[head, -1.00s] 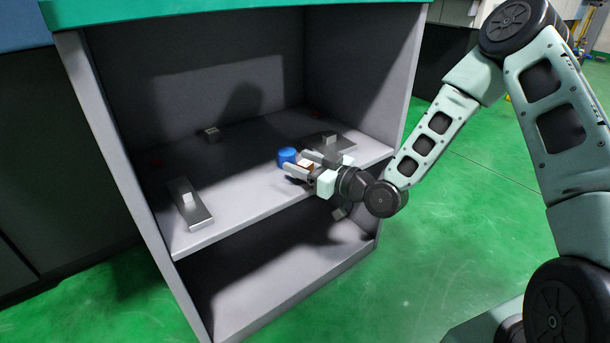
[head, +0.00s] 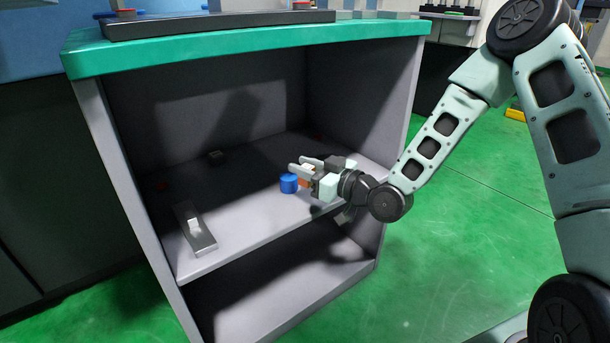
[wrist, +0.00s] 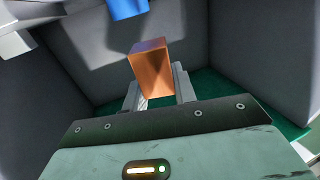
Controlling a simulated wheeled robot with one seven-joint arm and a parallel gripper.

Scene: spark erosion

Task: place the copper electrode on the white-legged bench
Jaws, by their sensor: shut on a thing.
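The copper electrode (head: 306,172) is an orange-brown block. It also shows in the wrist view (wrist: 151,70), standing out between the two fingers. My gripper (head: 304,168) is shut on it, over the upper shelf of a grey cabinet, near the shelf's front right. The fingers hide part of the block in the head view. I cannot make out a white-legged bench for certain in either view.
A blue cylinder (head: 289,183) stands on the shelf (head: 245,225) close beside my gripper. A metal plate with a knob (head: 196,230) lies at the shelf's left. The cabinet has side walls and a green top (head: 250,40). Green floor (head: 450,250) is clear at right.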

